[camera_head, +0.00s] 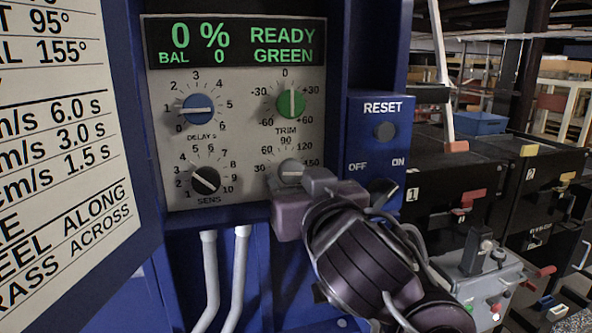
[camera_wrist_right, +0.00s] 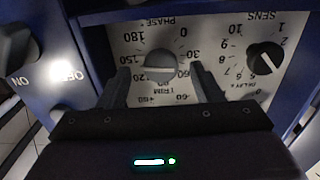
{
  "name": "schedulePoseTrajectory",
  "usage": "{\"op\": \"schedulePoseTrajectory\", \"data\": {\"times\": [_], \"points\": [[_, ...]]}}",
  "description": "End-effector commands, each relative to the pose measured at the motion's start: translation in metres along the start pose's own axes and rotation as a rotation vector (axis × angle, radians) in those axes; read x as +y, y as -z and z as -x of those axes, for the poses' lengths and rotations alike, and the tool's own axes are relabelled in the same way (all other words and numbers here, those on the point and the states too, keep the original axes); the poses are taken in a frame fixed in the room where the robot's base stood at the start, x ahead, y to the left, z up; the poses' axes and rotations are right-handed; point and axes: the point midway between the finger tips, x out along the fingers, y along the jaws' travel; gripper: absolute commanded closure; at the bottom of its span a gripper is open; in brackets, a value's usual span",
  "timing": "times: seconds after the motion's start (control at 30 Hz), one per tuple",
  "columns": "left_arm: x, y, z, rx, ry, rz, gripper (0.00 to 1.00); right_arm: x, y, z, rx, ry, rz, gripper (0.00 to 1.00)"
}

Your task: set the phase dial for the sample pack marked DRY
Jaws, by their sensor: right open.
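The grey phase dial (camera_head: 291,170) is at the lower right of the detector's control panel, partly hidden by my right gripper (camera_head: 300,197). In the right wrist view the phase dial (camera_wrist_right: 160,66) appears upside down, with its scale around it. My right gripper is open, with one finger on each side of the dial; I cannot tell whether they touch it. The dial's exact setting is not clear. The chart (camera_head: 60,130) at the left shows angles such as 95° and 155°, partly cut off. No pack marked DRY is identifiable. My left gripper is not in view.
The blue delay dial (camera_head: 197,109), green trim dial (camera_head: 291,103) and black sens dial (camera_head: 206,180) sit close by. The display (camera_head: 237,43) reads 0 %, READY, BAL 0, GREEN. A RESET button (camera_head: 385,131) and OFF/ON switch (camera_head: 382,190) are at the right.

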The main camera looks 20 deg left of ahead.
Motion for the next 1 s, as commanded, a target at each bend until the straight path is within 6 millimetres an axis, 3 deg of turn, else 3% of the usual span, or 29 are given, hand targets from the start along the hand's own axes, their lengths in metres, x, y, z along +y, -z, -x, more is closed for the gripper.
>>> {"op": "schedulePoseTrajectory", "data": {"times": [0.2,0.47,0.8,1.0], "points": [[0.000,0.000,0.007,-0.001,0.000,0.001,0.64,0.000,0.001,-0.017,0.000,-0.001,0.002,0.41],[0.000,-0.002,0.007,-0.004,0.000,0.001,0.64,0.000,0.000,-0.018,0.000,0.000,0.001,0.42],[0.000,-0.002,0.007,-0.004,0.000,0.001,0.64,0.000,0.000,-0.018,0.000,0.000,0.001,0.85],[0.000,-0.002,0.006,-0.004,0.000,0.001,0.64,0.001,-0.001,-0.018,0.000,-0.001,0.015,0.85]]}}
